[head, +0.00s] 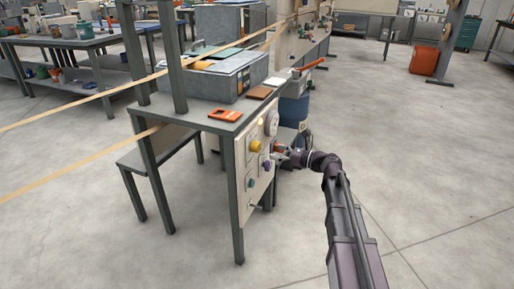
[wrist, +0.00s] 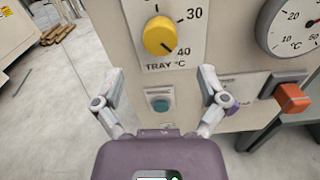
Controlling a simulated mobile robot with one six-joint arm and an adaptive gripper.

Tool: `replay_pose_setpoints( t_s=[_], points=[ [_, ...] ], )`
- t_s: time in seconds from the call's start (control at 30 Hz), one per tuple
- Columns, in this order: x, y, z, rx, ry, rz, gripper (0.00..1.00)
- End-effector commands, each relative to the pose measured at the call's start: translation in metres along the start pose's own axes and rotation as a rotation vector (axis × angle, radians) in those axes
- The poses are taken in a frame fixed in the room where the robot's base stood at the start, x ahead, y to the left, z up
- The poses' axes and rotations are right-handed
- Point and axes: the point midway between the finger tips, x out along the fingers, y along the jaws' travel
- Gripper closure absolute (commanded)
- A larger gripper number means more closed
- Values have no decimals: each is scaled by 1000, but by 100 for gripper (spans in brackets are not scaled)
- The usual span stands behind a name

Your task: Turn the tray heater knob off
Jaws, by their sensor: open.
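The tray heater knob is a round yellow knob (wrist: 160,36) on a pale panel, above the label "TRAY °C". Its dark pointer mark aims down and right, near the 40 on its scale. A yellow knob (head: 256,146) also shows on the panel in the head view. My gripper (wrist: 160,80) is open and empty, with its two fingers spread left and right below the knob, apart from it. In the head view my gripper (head: 280,157) is close in front of the panel, small and partly merged with it.
A teal button (wrist: 160,103) sits below the knob, between my fingers. A purple part (wrist: 233,106) is partly hidden behind the right finger. An orange switch (wrist: 292,98) sticks out at the right, below a round gauge (wrist: 292,27). Open floor (head: 420,150) lies right of the bench.

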Motion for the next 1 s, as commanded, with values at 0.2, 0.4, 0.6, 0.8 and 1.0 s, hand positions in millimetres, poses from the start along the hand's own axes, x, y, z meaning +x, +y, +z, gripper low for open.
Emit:
replay_pose_setpoints(
  t_s=[0.2,0.4,0.6,0.8,1.0],
  points=[
    [34,-1,0,0,0,2,8],
    [59,-1,0,0,0,2,8],
    [72,0,0,0,0,0,8],
    [75,0,0,0,0,0,8],
    [75,1,0,0,0,1,14]
  ],
)
